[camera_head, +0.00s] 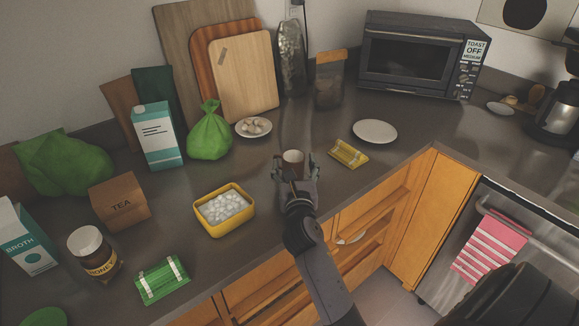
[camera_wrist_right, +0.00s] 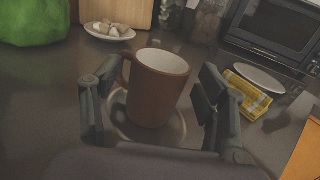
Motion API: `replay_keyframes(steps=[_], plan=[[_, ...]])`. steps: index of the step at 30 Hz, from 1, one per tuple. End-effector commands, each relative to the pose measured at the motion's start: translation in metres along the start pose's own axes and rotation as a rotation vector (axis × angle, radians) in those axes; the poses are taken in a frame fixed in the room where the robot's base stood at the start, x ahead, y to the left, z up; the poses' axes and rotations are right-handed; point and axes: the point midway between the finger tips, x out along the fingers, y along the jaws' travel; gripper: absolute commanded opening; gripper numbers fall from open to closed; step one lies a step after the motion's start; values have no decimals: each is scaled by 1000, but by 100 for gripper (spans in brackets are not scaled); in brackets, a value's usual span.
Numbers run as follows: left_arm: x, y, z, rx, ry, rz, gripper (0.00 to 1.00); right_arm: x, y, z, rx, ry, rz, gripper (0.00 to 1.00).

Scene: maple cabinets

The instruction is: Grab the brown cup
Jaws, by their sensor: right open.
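In the right wrist view the cup (camera_wrist_right: 158,88) is between the two fingers of my right gripper (camera_wrist_right: 150,105). The fingers are spread to either side of it, with a visible gap on the right; the left finger is close to the handle. In the head view my right gripper (camera_head: 296,170) reaches in from the front, around the cup's near side. The cup's lower part is partly hidden there. My left gripper is not in view.
A yellow packet (camera_head: 347,153) lies right of the cup, and a white plate (camera_head: 375,131) behind it. A small dish (camera_head: 253,128) stands behind left. A yellow tub (camera_head: 224,210) and a green bag (camera_head: 209,133) stand left. A toaster oven (camera_head: 421,58) is at the back.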

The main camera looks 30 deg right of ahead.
Motion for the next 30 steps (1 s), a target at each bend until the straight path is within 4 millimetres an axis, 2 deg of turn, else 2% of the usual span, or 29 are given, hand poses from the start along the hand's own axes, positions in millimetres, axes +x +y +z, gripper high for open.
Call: replay_keyframes(steps=[2,25,30], plan=[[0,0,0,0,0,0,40,0,0,0,0,0,0,64],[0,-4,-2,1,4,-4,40,0,0,0,1,0,0,13],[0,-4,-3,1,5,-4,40,0,0,1,1,-2,1,11]])
